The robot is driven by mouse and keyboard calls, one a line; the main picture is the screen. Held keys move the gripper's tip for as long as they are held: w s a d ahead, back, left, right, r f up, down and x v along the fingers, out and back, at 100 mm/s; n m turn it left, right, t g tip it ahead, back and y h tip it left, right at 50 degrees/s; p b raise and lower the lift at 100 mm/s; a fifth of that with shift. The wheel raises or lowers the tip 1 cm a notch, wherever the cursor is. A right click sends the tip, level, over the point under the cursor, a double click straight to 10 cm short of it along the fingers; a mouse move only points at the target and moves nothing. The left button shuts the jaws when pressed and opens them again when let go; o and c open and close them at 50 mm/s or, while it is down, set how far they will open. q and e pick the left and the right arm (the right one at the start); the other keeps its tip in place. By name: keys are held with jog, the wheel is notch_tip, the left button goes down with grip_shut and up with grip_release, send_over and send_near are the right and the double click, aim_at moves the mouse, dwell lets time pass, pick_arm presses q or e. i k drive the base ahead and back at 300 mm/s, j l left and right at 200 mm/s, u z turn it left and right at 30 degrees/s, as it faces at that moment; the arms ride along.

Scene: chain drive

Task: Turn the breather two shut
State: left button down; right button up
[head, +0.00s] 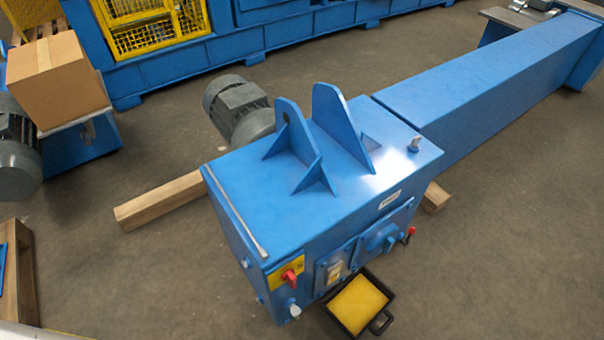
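A blue chain drive housing (290,205) stands in the middle of the head view, with two upright lugs (335,112) on top. A small grey fitting (414,144) stands upright on its top near the right corner. On the front are a red knob (290,276) on a yellow plate, a red-tipped lever (408,236) at the right, and a pale tap-like part (294,309) low at the left corner. I cannot tell which of these is breather two; no readable label marks it. Neither of my grippers is in view.
A black tray with yellow contents (358,305) sits on the floor below the front. A grey motor (240,110) is behind the housing. Wooden beams (160,200) lie underneath. A cardboard box (57,80) is at the left. Floor at the right front is clear.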

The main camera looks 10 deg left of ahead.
aim_at(415, 141)
jog(key=i+l+u, duration=0.15)
jog(key=l+u, duration=0.35)
jog(key=l, duration=1.05)
jog(key=k+l+u, duration=0.1)
jog(key=l+u, duration=0.35)
jog(key=l, duration=1.05)
